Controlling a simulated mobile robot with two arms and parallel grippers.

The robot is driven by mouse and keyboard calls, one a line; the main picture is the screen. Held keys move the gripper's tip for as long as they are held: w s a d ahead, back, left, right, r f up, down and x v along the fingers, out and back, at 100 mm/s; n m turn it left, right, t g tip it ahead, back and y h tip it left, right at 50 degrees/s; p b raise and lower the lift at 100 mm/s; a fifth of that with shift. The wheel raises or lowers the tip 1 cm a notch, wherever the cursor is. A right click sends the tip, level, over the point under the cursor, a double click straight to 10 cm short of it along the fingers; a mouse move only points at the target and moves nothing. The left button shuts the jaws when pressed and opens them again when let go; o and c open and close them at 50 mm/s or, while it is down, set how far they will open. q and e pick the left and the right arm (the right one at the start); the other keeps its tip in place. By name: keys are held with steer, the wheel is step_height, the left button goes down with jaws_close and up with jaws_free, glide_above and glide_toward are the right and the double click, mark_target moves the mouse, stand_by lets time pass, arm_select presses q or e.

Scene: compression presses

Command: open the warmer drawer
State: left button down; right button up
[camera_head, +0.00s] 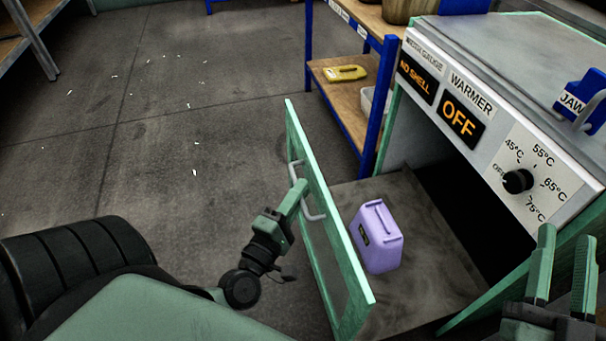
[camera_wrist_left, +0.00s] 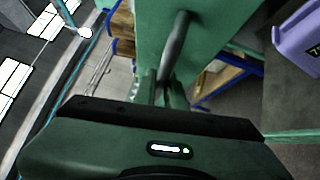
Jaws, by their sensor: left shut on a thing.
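The warmer drawer (camera_head: 425,270) is pulled out of the warmer's cabinet. Its green front panel (camera_head: 322,208) faces the open floor, with a grey bar handle (camera_head: 314,216) on the outside. My left gripper (camera_head: 302,191) is shut on this handle. The wrist view shows the handle (camera_wrist_left: 177,45) running into my left gripper's fingers (camera_wrist_left: 168,90). A purple canister (camera_head: 381,238) stands inside the drawer, behind the front panel; part of it also shows in the wrist view (camera_wrist_left: 298,42). My right gripper (camera_head: 567,240) is open and empty in front of the cabinet at the lower right.
The warmer's panel (camera_head: 500,118) reads "NO SHELL" and "OFF", with a black temperature knob (camera_head: 517,181). A blue tool marked "JAW" (camera_head: 582,100) is on the cabinet top. A blue-framed shelf (camera_head: 381,105) stands beside the drawer.

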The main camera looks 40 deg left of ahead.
arm_select(q)
steer(key=shift+f, duration=0.1)
steer(key=c, duration=1.5)
jaws_free()
steer(key=shift+s, duration=0.15)
steer(key=s+d+f, duration=0.1)
steer(key=s, duration=0.6)
steer(key=shift+s, duration=0.25)
arm_select(e)
steer(key=shift+w+d+f+g+h, duration=0.1)
steer(key=shift+w+f+g+h, duration=0.1)
steer(key=shift+f, duration=0.2)
steer(key=shift+w+f+g+h, duration=0.1)
steer(key=shift+f+g, duration=0.1)
steer(key=shift+f, duration=0.15)
steer(key=shift+s, duration=0.1)
